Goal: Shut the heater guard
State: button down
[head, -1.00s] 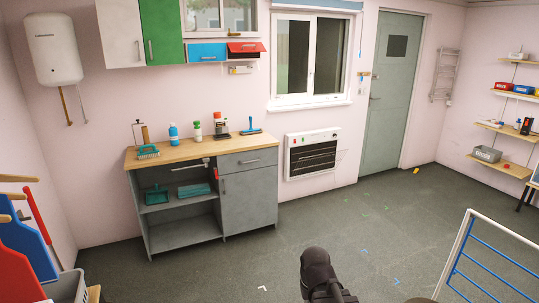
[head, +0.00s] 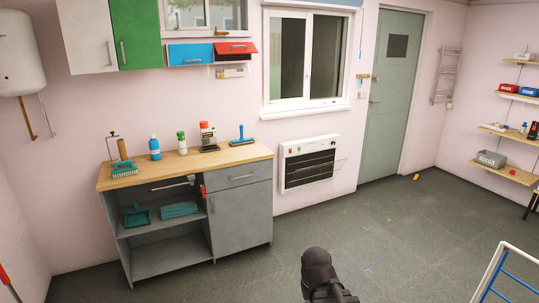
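The white wall heater (head: 291,150) hangs low on the pink wall, between the grey cabinet and the door. It has a dark front with bars and small coloured controls at the top. A dark part of my arm shows at the bottom middle, well short of the heater. My gripper's fingers are not visible.
A grey cabinet (head: 240,214) with a wooden top (head: 220,160) holding bottles and brushes stands left of the heater. The grey door (head: 388,100) is to its right. A blue-barred white frame (head: 492,275) is at the lower right. The floor before the heater is open, with small scraps.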

aim_at(330, 165)
jog(key=z, duration=0.2)
jog(key=i, duration=1.7)
jog(key=z, duration=0.4)
jog(key=i, duration=0.95)
jog(key=z, duration=0.3)
jog(key=i, duration=1.3)
jog(key=z, duration=0.15)
